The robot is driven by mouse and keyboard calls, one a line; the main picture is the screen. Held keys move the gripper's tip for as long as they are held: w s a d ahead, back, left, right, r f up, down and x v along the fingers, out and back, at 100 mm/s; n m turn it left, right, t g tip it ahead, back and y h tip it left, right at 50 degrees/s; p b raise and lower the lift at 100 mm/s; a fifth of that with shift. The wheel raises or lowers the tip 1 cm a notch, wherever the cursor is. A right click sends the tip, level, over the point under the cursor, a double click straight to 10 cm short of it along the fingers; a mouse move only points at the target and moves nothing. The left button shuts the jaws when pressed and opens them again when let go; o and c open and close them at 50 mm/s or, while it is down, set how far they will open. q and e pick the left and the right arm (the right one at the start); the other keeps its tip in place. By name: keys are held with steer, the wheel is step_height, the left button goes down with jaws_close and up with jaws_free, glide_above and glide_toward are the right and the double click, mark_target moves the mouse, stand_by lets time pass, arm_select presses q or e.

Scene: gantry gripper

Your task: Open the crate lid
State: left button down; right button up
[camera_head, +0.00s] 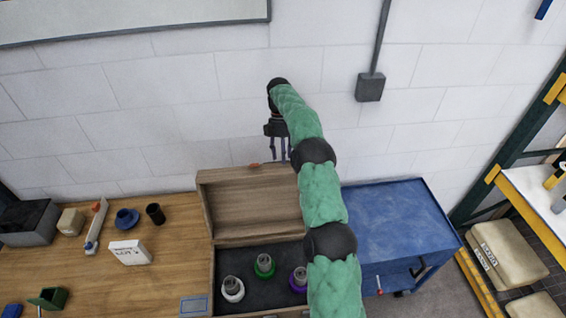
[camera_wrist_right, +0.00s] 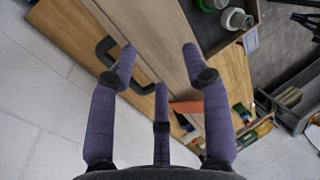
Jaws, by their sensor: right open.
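The wooden crate (camera_head: 213,270) stands on the bench with its lid (camera_head: 250,200) raised and standing at the back. Bottle-like things with white, green and purple parts stand on the crate's dark floor. My right gripper (camera_head: 283,154) is open and empty, fingers down, at the wall side of the lid's top edge. In the right wrist view the open fingers (camera_wrist_right: 160,65) hang over the lid's wood (camera_wrist_right: 158,38); whether they touch it I cannot tell. An orange tab (camera_wrist_right: 187,106) is by the lid's edge. My right arm hides the crate's right side. My left gripper is not in view.
A blue cabinet (camera_head: 390,222) stands right of the crate. On the wooden bench (camera_head: 160,285) at left are a white box (camera_head: 130,252), a dark cup (camera_head: 155,213), a blue item (camera_head: 127,218) and a grey bin (camera_head: 27,223). A white wall (camera_head: 150,110) is close behind.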

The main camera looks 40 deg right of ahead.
steer(key=shift+w+r, duration=0.15)
steer(key=shift+r, duration=0.2)
